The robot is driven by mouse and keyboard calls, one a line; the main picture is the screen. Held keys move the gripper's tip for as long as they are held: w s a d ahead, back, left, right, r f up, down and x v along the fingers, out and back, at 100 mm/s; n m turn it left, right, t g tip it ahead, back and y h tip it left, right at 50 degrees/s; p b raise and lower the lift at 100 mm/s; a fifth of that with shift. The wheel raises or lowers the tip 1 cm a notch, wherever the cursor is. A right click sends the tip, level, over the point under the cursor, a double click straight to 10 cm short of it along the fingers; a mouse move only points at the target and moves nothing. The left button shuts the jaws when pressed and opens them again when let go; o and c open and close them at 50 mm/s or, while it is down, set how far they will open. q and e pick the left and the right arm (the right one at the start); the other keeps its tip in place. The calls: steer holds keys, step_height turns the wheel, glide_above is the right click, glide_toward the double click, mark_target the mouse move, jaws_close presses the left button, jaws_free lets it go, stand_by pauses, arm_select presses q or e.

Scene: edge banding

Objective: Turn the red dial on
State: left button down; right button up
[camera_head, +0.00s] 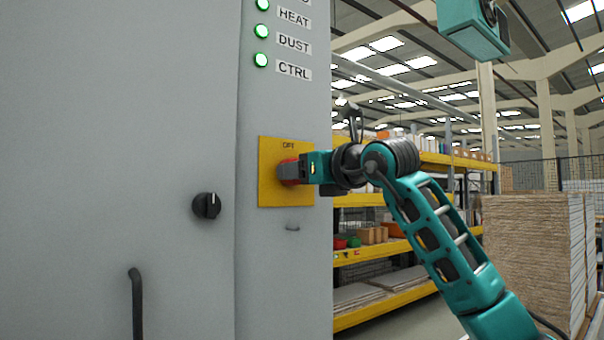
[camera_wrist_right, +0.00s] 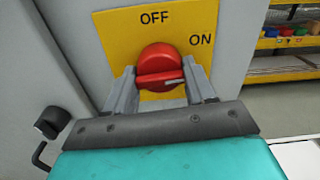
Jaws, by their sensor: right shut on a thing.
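The red dial (camera_wrist_right: 160,66) sits on a yellow plate (camera_wrist_right: 205,20) marked OFF at the top and ON at the upper right. Its raised grip bar lies nearly level in the right wrist view, with a white mark at its right end. My right gripper (camera_wrist_right: 161,82) is shut on the dial, one grey finger on each side. In the head view the dial (camera_head: 289,171) is partly hidden by my right gripper (camera_head: 293,172), which reaches the yellow plate (camera_head: 268,150) from the right. My left gripper is not in view.
A grey cabinet (camera_head: 130,120) carries the plate, a black knob (camera_head: 207,205), a dark handle (camera_head: 136,300) and green lamps (camera_head: 261,60) labelled HEAT, DUST and CTRL. Yellow shelves (camera_head: 380,250) and stacked boards (camera_head: 530,250) stand behind on the right.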

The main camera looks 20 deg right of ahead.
steer(key=shift+f+m, duration=0.1)
steer(key=shift+m, duration=0.4)
steer(key=o, duration=1)
steer(key=shift+o, duration=0.2)
steer(key=shift+s, duration=0.15)
steer(key=b+v, duration=0.1)
steer(key=v, duration=1.1)
steer(key=shift+s, duration=0.3)
steer(key=shift+d, duration=0.15)
